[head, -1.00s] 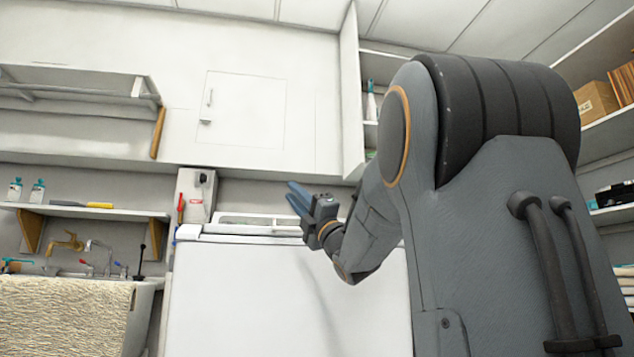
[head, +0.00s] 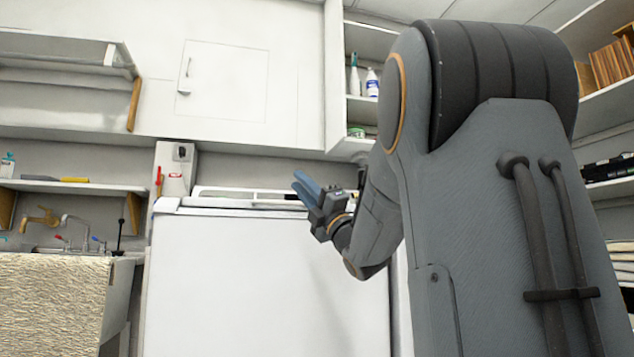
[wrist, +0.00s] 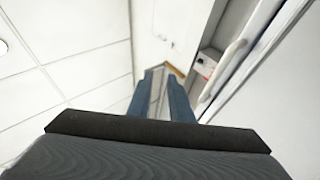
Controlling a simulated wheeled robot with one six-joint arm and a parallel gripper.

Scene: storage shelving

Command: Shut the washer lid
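The white washer (head: 260,280) stands in the middle of the head view, its large plain front facing me. Its top is seen nearly edge-on, with a raised white rim and dark slots along the back. I cannot tell from this low angle how far the lid is open. My gripper (head: 299,183) is in front of the washer's upper right part, near the height of its top edge, with its blue fingers pointing up and left. In the wrist view my gripper (wrist: 162,75) shows two blue fingers with a gap between them, open and empty. A white panel edge lies right of them.
A sink (head: 75,254) and a textured light counter front (head: 50,300) are at the left. A grey box (head: 175,165) stands behind the washer. Wall cabinets (head: 225,80) hang above; shelves (head: 610,90) line the right.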

